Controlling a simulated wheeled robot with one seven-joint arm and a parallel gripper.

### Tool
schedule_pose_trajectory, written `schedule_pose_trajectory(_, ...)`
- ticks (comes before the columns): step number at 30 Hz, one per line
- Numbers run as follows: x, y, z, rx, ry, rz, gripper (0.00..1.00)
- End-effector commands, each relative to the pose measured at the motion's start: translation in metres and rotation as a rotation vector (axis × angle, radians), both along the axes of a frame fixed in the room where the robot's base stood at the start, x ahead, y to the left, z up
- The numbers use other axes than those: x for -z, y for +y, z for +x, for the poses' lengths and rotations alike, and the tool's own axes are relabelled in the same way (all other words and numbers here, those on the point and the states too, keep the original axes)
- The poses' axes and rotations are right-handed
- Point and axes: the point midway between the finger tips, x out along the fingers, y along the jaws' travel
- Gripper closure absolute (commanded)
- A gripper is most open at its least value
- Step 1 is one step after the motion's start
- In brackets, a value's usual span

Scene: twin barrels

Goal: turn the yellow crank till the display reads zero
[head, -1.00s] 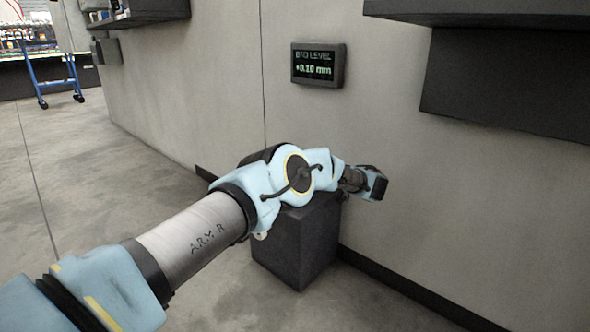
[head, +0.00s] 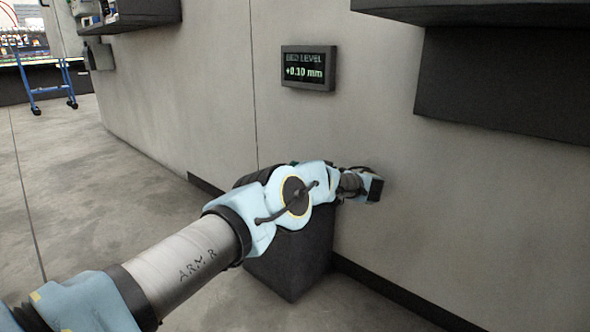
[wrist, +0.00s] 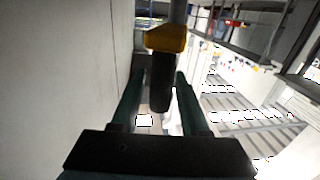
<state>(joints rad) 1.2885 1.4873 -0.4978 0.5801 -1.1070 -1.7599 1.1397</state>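The yellow crank (wrist: 166,40) shows at the top of the wrist view, with a dark handle (wrist: 160,85) hanging toward me. My gripper (wrist: 160,75) has its two green fingers on either side of this handle. A narrow gap shows between the handle and each finger, so the gripper looks open around it and not closed on it. In the head view my arm hides the crank, and the fingers cannot be made out. The display (head: 307,68) on the wall is lit and reads +0.10 mm under "BED LEVEL".
A dark block (head: 290,262) stands on the floor below my arm, close to the wall. A dark shelf-like unit (head: 505,85) juts from the wall at upper right. A blue wheeled stand (head: 48,85) is far left. The floor at left is clear.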

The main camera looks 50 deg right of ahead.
Motion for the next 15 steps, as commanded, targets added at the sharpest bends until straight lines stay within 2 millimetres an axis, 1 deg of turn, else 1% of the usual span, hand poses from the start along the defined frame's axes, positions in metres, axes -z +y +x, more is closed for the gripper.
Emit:
schedule_pose_trajectory(1,0.000,0.000,0.000,0.001,0.000,0.000,0.48)
schedule_pose_trajectory(2,0.000,0.000,0.000,0.001,0.000,0.000,0.45)
schedule_pose_trajectory(10,0.000,-0.001,-0.002,0.002,0.001,0.000,0.45)
schedule_pose_trajectory(13,-0.001,-0.003,-0.010,0.003,0.001,0.000,0.45)
schedule_pose_trajectory(15,-0.001,-0.005,-0.020,0.004,0.001,0.001,0.45)
